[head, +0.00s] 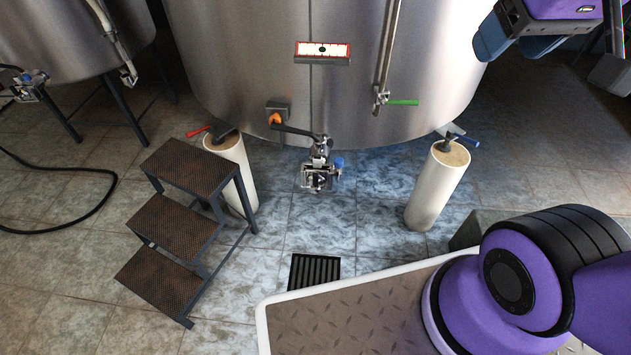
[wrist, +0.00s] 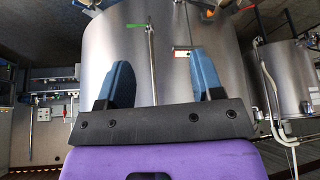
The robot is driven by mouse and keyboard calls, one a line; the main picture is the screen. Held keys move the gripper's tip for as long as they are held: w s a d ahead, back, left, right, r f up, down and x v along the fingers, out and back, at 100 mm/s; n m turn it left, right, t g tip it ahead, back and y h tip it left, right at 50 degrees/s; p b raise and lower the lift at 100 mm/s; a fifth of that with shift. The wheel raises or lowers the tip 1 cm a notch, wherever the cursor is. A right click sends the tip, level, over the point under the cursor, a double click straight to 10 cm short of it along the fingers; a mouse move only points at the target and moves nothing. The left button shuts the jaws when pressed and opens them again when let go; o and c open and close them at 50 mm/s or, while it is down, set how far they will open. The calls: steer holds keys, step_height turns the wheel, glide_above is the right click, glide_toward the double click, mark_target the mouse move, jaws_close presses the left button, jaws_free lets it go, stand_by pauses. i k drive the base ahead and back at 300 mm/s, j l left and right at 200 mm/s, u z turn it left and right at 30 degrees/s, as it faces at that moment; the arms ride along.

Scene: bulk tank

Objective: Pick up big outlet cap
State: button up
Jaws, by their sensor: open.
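The outlet fitting (head: 318,175) is a cluster of bright metal parts with a blue piece, low on the front of the big steel tank (head: 340,60) in the head view. The big outlet cap seems to be part of this cluster, but it is too small to tell apart. My gripper (wrist: 161,75) is open, with two blue fingers apart and nothing between them in the wrist view. In the head view my gripper (head: 515,42) is at the top right, well away from and to the right of the outlet. The wrist view faces the tank's upper wall, with the outlet not identifiable.
Rusty steps (head: 178,228) stand left of the outlet, and pale tank legs (head: 437,185) flank it. A floor drain (head: 314,271) lies in front. A valve with a green handle (head: 402,102) hangs on the tank. A second tank (head: 70,35) is at left. Floor before the outlet is clear.

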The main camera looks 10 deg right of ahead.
mark_target(317, 179)
steer(key=i+j+z, duration=0.15)
steer(key=j+z, duration=0.2)
steer(key=j, duration=0.15)
steer(key=i+j+z, duration=0.1)
steer(key=j+z, duration=0.65)
steer(key=j, duration=0.25)
